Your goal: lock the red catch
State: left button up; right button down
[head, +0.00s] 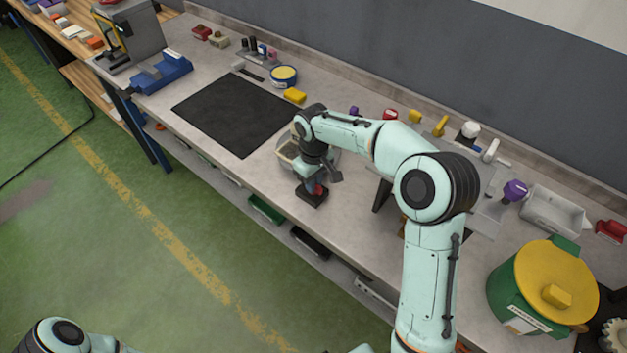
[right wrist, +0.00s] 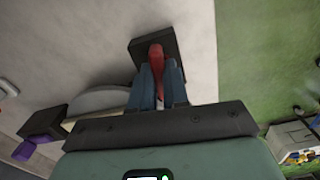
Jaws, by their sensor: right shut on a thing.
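The red catch (right wrist: 156,62) is a slim red lever on a dark square base (right wrist: 168,42), in the right wrist view. My right gripper (right wrist: 157,82) is shut on the red lever, with a blue-grey finger on each side of it. In the head view my right gripper (head: 314,184) points down at the dark base (head: 311,196) near the bench's front edge. Only a bit of red shows there; the gripper hides most of the lever. I cannot tell which way the lever is set. My left gripper is out of view.
A pale round disc (right wrist: 103,100) lies beside the catch, partly hidden by my arm in the head view. A black mat (head: 232,115) lies to the left. A green bin with a yellow lid (head: 556,281) stands at right. Knobs and small parts line the back.

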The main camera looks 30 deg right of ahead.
jog(key=m, duration=0.8)
jog(key=shift+m, duration=0.4)
jog(key=m, duration=0.3)
jog(key=shift+m, duration=2.2)
jog(key=c, duration=1.1)
grip_release()
jog(key=shift+r, duration=0.1)
